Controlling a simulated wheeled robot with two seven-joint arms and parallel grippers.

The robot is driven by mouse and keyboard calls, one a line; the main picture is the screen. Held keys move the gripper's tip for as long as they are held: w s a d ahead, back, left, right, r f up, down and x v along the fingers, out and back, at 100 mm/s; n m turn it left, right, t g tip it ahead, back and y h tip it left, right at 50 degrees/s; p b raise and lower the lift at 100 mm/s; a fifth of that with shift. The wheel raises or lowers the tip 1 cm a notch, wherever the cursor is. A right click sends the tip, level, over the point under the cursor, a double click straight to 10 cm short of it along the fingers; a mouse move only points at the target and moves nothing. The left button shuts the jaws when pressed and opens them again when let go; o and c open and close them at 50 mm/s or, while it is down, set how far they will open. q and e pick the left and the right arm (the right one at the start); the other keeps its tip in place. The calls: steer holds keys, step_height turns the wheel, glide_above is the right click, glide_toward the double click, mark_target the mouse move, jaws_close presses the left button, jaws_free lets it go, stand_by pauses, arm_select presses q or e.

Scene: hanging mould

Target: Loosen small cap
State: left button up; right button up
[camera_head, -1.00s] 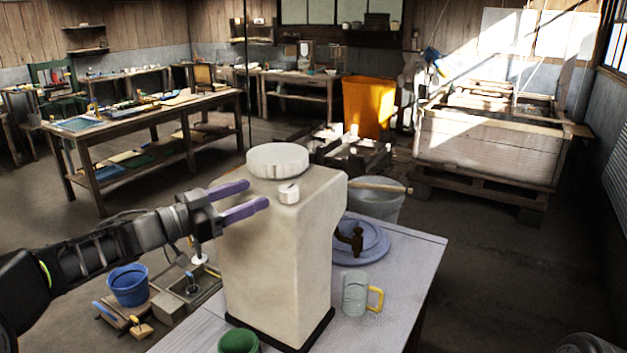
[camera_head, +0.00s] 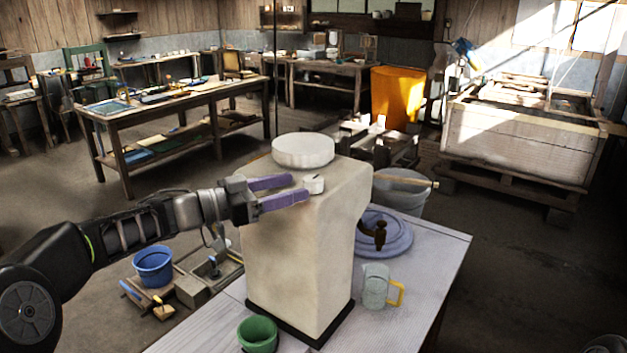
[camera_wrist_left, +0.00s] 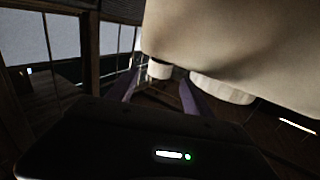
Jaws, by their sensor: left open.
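The small white cap (camera_head: 314,184) sits on top of the tall cream container (camera_head: 295,255), in front of its large white lid (camera_head: 303,151). My left gripper (camera_head: 299,187) is open, with its two purple fingers pointing right at the cap. The near fingertip reaches the cap's left edge; I cannot tell whether it touches. In the left wrist view, the picture is upside down and the small cap (camera_wrist_left: 160,71) shows between the open fingers (camera_wrist_left: 160,80), with the large lid (camera_wrist_left: 222,89) to the right. My right gripper is not in view.
A blue bucket (camera_head: 153,267) is on the floor at left.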

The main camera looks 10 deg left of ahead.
mark_target(313, 178)
arm_select(q)
steer(key=p+x, duration=0.1)
steer(key=x, duration=0.5)
steer(key=shift+w+d, duration=0.1)
jaws_close()
stand_by(0.5)
